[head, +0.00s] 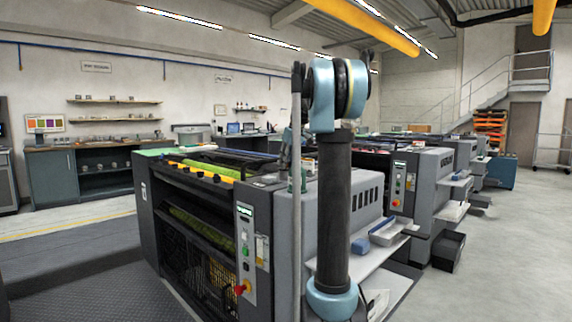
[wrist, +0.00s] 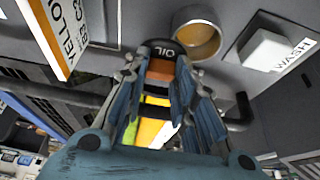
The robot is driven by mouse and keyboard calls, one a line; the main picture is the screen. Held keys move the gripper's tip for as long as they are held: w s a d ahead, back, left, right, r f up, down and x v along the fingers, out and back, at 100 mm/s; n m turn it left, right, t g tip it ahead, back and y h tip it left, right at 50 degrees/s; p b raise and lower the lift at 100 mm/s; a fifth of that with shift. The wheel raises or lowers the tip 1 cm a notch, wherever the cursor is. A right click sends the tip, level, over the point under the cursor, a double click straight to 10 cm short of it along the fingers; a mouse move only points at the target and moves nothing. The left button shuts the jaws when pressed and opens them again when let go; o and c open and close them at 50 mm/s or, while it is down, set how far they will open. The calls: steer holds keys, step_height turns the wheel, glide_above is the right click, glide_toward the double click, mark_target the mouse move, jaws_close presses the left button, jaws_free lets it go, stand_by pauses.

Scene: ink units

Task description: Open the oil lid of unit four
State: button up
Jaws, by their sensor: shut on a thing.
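In the wrist view a dark lid marked OIL (wrist: 163,48) sits at the tips of my gripper (wrist: 159,67), whose two blue-grey fingers close on it. In the head view my arm stands in front of the nearest grey press unit (head: 287,220); my gripper and the lid cannot be made out there.
In the wrist view a white block with a WASH label (wrist: 268,50) is to the right, and a sign reading YELLOW (wrist: 68,25) hangs close on the left. In the head view more press units (head: 410,180) stand behind, and the floor at right (head: 520,240) is clear.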

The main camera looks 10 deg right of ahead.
steer(key=shift+s+f, duration=0.1)
steer(key=shift+f, duration=0.05)
stand_by(0.3)
steer(key=o, duration=1.1)
steer(key=shift+c, duration=0.2)
steer(key=v, duration=1.1)
steer(key=shift+d+r, duration=0.2)
steer(key=shift+r, duration=0.25)
